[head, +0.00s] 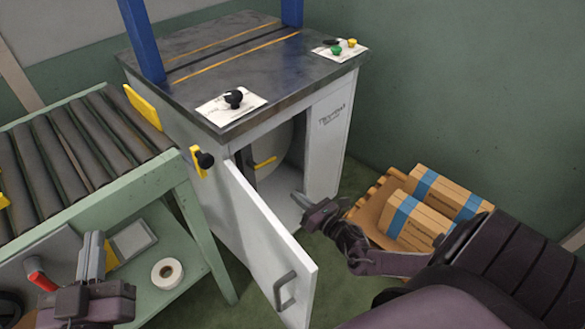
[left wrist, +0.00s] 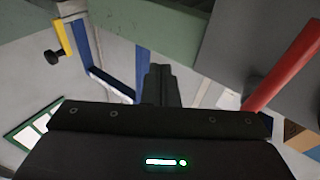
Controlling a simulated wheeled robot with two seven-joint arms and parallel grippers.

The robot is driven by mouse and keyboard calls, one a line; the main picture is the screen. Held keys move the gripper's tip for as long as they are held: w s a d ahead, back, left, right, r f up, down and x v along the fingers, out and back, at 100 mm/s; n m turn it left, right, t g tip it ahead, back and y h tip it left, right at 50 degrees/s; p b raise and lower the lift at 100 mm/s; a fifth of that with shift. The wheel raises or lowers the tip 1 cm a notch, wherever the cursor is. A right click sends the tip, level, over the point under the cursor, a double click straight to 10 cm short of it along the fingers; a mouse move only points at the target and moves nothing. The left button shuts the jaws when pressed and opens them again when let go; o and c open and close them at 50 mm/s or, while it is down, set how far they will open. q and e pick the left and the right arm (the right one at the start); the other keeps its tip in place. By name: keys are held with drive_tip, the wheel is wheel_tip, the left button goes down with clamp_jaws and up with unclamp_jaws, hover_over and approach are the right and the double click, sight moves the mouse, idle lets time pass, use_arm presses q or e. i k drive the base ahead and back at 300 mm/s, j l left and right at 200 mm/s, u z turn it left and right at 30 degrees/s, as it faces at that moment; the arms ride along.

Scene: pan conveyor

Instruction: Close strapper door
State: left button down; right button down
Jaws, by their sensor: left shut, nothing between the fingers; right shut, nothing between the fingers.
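The strapper (head: 250,70) is a white cabinet with a dark metal top and a blue arch. Its white door (head: 262,245) stands open, swung out toward me, with a grey handle (head: 285,290) near its free edge. My left gripper (head: 92,255) is shut and empty at the lower left, by the conveyor table. It also shows in the left wrist view (left wrist: 160,82).
The green-framed roller conveyor (head: 80,150) stands left of the strapper. A tape roll (head: 167,273) and a grey tray (head: 132,240) lie on its lower shelf. Strapped cardboard stacks (head: 425,215) sit on a pallet at the right. Green floor shows between door and conveyor.

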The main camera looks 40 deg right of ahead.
sight(264, 278)
drive_tip(key=k+l, duration=0.1)
drive_tip(key=k, duration=0.4)
drive_tip(key=k+l, duration=0.1)
drive_tip(key=k, duration=0.4)
